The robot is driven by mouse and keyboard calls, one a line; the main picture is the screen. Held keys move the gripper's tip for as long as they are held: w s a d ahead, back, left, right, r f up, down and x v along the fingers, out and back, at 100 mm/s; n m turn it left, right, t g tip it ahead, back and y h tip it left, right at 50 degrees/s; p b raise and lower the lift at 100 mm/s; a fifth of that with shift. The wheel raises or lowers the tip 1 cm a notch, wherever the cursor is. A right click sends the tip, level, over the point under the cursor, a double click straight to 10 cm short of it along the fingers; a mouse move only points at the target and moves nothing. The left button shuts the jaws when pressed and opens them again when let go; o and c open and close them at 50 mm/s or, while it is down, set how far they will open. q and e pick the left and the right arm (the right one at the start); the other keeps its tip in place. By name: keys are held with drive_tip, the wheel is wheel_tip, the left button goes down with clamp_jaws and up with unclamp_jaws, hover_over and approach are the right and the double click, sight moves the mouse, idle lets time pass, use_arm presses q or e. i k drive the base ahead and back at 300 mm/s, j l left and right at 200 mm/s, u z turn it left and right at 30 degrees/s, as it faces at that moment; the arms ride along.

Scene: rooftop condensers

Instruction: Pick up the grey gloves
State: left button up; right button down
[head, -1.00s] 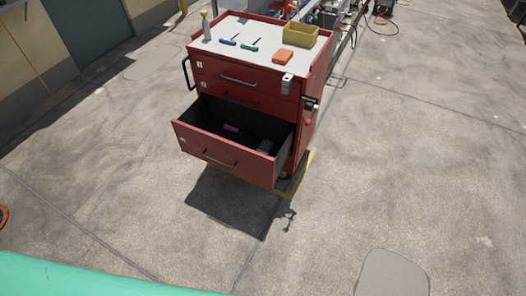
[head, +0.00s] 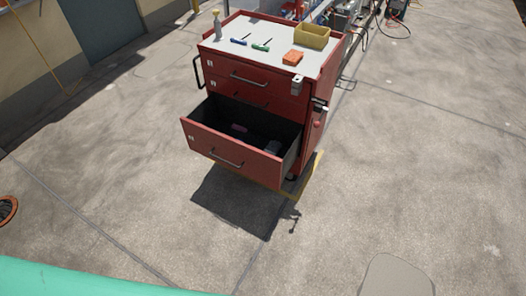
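A red tool cart (head: 258,88) stands ahead of me with its lower drawer (head: 235,153) pulled out toward me. In the shaded drawer lies a small greyish item (head: 272,147) near the right side; it may be the grey gloves, but it is too dark and small to be sure. A small purplish item (head: 240,128) lies farther back in the drawer. Neither of my grippers is in view.
On the cart's top are a yellow bin (head: 312,36), an orange block (head: 293,58), a blue-handled tool (head: 238,42), a green-handled tool (head: 260,45) and a spray bottle (head: 217,24). Hoses and equipment stand behind. Concrete floor around the cart is largely clear. An orange coil (head: 7,211) lies at left.

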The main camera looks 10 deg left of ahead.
sight(274, 147)
drive_tip(key=i+l+u, duration=0.2)
drive_tip(key=u, duration=0.25)
drive_tip(key=i+l+u, duration=0.15)
drive_tip(key=l+u, duration=0.25)
drive_tip(key=i+l+u, duration=0.1)
drive_tip(key=u, duration=0.35)
drive_tip(key=l, duration=0.1)
